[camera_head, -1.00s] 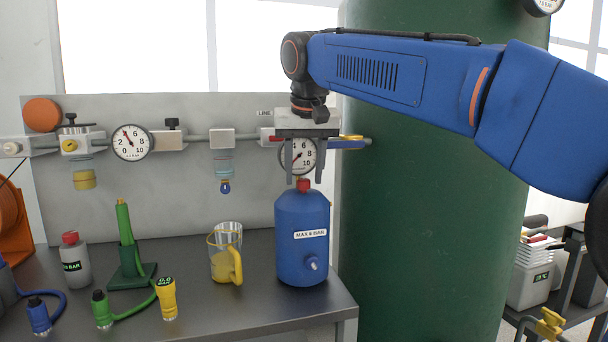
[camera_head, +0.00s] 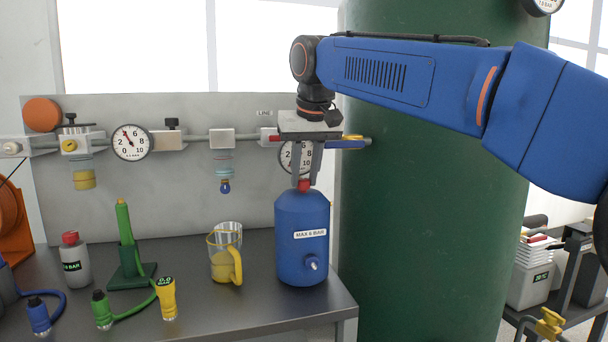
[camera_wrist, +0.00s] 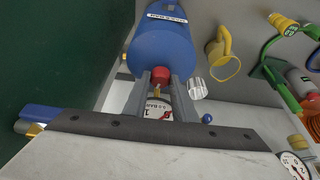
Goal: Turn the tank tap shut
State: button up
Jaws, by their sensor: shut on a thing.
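The blue tank (camera_head: 302,225) stands upright near the right end of the bench, with a "MAX" bar label and a small round fitting (camera_head: 312,264) on its front. A red tap knob (camera_head: 304,187) sits on its top. My gripper (camera_head: 305,178) points down from above, its two fingers shut on the red knob. In the wrist view the red knob (camera_wrist: 160,74) lies between the fingertips (camera_wrist: 161,82), and the blue tank body (camera_wrist: 160,45) is beyond it. The fingers partly hide the knob, so its turned position cannot be told.
A jug with a yellow handle (camera_head: 226,255) stands left of the tank. A gauge (camera_head: 294,157) on the wall line is close behind my fingers. A large green vessel (camera_head: 430,230) stands close on the right. Several bottles and fittings occupy the bench's left.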

jog(key=shift+d+n+y, duration=0.1)
jog(key=shift+n+y, duration=0.4)
jog(key=shift+n, duration=0.8)
jog(key=o, duration=1)
jog(key=shift+o, duration=0.2)
